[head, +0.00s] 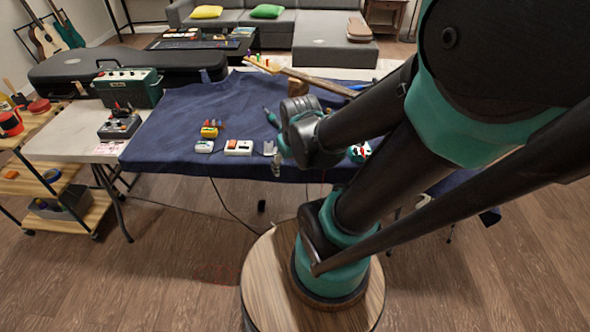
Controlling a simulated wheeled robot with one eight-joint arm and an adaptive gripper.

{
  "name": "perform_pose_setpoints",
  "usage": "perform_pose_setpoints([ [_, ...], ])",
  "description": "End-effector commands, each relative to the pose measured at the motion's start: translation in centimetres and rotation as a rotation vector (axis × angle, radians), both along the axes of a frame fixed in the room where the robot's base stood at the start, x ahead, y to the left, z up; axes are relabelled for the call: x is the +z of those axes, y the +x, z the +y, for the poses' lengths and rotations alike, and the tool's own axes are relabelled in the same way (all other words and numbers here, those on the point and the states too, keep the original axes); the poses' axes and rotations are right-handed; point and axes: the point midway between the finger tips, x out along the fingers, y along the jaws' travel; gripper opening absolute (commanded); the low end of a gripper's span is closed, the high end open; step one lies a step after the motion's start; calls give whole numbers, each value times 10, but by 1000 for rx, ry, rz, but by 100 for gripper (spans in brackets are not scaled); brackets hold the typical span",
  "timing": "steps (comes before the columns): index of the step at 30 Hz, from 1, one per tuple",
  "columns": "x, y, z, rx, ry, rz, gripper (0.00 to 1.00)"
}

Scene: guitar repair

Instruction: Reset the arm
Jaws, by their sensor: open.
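My arm (385,165) is the only thing the task names. It rises from its teal base joint (330,265), goes up to the right, and folds back down to the left. Its far joint (305,135) is in front of the blue-covered table in the head view. I see nothing held.
The blue cloth (185,120) on the table bears small pedals (238,147) and a guitar neck (320,82). A green amplifier (130,86) and a black case (75,68) stand left. A wooden cart (55,195) is at far left. The front-left floor is clear.

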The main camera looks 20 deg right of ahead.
Motion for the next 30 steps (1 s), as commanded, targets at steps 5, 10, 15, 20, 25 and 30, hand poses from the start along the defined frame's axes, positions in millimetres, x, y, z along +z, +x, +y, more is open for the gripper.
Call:
perform_pose_setpoints([
  [5,-9,-19,-8,-185,79,-10,70],
  [10,-9,-20,-8,-203,88,-11,70],
  [15,-9,-20,-8,-200,86,-10,70],
  [20,-9,-20,-8,-200,86,-10,70],
  [25,-9,-20,-8,-200,86,-10,70],
  [30,-9,-20,-8,-200,86,-10,70],
])
